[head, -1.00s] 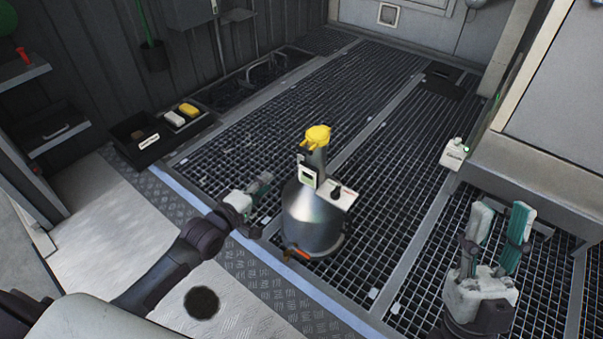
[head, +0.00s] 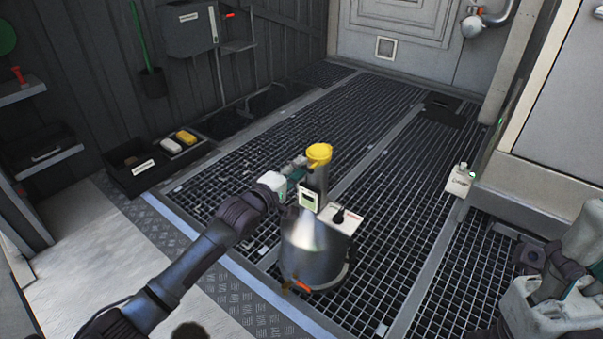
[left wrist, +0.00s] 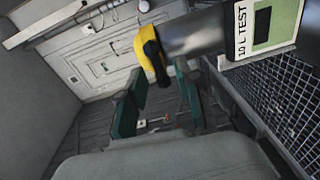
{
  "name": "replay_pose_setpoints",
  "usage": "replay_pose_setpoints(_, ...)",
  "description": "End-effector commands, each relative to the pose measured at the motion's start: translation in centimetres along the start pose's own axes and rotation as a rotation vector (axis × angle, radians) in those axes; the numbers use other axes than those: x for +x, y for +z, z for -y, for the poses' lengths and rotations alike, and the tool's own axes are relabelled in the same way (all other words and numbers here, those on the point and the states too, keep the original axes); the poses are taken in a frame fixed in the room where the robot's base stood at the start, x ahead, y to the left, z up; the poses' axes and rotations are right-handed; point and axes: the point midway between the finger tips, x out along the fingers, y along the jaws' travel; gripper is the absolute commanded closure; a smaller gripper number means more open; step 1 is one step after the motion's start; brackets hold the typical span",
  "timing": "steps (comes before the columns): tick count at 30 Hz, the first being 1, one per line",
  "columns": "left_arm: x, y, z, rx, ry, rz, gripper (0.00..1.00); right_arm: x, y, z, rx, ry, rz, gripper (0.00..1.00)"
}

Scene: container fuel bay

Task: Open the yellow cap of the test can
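The test can (head: 312,250) is a silver metal can standing upright on the grating, with a narrow neck and a "10 L TEST" label that shows in the left wrist view (left wrist: 243,40). Its yellow cap (head: 319,154) sits on top of the neck. In the left wrist view the cap (left wrist: 148,52) shows a black tab on its side. My left gripper (head: 296,172) is at the left of the neck, just below the cap. Its two green fingers (left wrist: 160,78) are apart, with the tab near their tips; contact is unclear. My right gripper (head: 545,290) is at the right edge, its fingers mostly hidden.
A white box with a lever (head: 341,218) is on the can's right side. A small white device (head: 459,180) stands by the ledge at right.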

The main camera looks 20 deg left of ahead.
Motion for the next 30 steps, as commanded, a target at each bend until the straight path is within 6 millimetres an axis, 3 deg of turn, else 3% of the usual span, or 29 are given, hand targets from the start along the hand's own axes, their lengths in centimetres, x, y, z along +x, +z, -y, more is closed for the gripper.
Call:
replay_pose_setpoints(5,1.5,0.0,0.1,0.001,0.001,0.000,0.66,0.3,-0.1,0.1,-0.003,-0.009,-0.023,0.60)
replay_pose_setpoints(14,1.7,0.0,0.0,0.001,0.000,0.000,0.66,0.6,-0.1,0.1,-0.003,-0.011,-0.025,0.60)
replay_pose_setpoints(15,1.7,0.0,0.0,0.001,0.000,0.000,0.68,0.6,-0.1,0.1,-0.003,-0.011,-0.026,0.60)
replay_pose_setpoints(21,1.7,0.0,0.0,0.001,0.000,0.000,1.00,0.6,-0.1,0.1,-0.003,-0.011,-0.026,0.60)
replay_pose_setpoints(30,1.7,0.0,0.1,0.001,-0.002,0.000,1.00,0.6,-0.1,0.1,-0.003,-0.011,-0.026,0.60)
